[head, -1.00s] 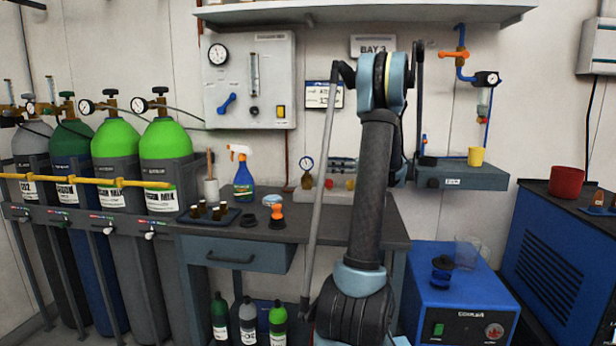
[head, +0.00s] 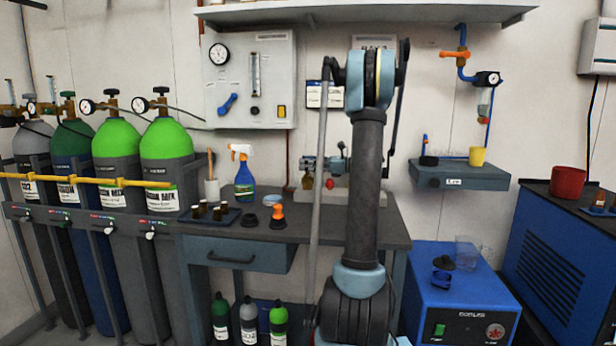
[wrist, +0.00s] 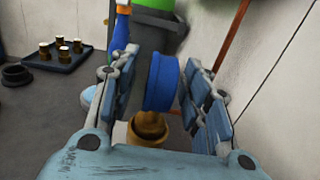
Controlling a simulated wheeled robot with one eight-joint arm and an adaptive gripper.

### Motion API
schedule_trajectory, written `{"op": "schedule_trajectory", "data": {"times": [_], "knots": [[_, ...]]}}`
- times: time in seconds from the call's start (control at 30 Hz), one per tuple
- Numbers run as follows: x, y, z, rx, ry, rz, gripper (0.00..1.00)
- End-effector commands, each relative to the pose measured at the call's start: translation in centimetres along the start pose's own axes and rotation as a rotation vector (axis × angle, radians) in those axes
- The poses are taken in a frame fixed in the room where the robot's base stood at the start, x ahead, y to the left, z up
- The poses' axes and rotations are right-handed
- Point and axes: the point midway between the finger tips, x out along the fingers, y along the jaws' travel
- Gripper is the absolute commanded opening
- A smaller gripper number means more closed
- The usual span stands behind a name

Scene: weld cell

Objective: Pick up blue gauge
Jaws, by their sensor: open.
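The blue gauge (wrist: 161,82) shows in the wrist view as a blue round case seen edge-on, with a brass fitting (wrist: 148,127) below it. My gripper (wrist: 168,88) is open, with one finger on each side of the gauge. I cannot tell whether either finger touches it. In the head view my gripper (head: 324,164) is at the back of the bench, beside the arm, and hides the gauge's face. Only a brass part (head: 307,181) shows below it.
A tray (head: 228,218) with several small brass-topped pieces and an orange-topped item (head: 278,215) sit on the bench (head: 300,234). The wall is close behind.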

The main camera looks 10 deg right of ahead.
Motion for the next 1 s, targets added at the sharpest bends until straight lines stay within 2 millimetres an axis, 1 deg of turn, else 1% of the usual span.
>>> {"op": "schedule_trajectory", "data": {"times": [0.17,0.2,0.27,0.3,0.37,0.4,0.77,0.87,1.0], "knots": [[0.1,0.0,0.0,0.0,0.0,0.0,0.43],[0.1,0.0,0.0,0.0,0.0,0.0,0.41],[0.1,0.0,0.0,0.0,0.0,0.0,0.27],[0.1,0.0,0.0,0.0,0.0,0.0,0.18],[0.1,0.0,0.0,0.0,0.0,0.0,0.05],[0.1,0.0,0.0,0.0,0.0,0.0,0.0],[0.0,0.0,0.2,0.0,0.0,-0.001,0.0],[0.0,0.0,1.0,0.0,-0.001,-0.001,0.0],[0.0,0.0,3.2,0.0,-0.001,-0.001,0.0]]}}
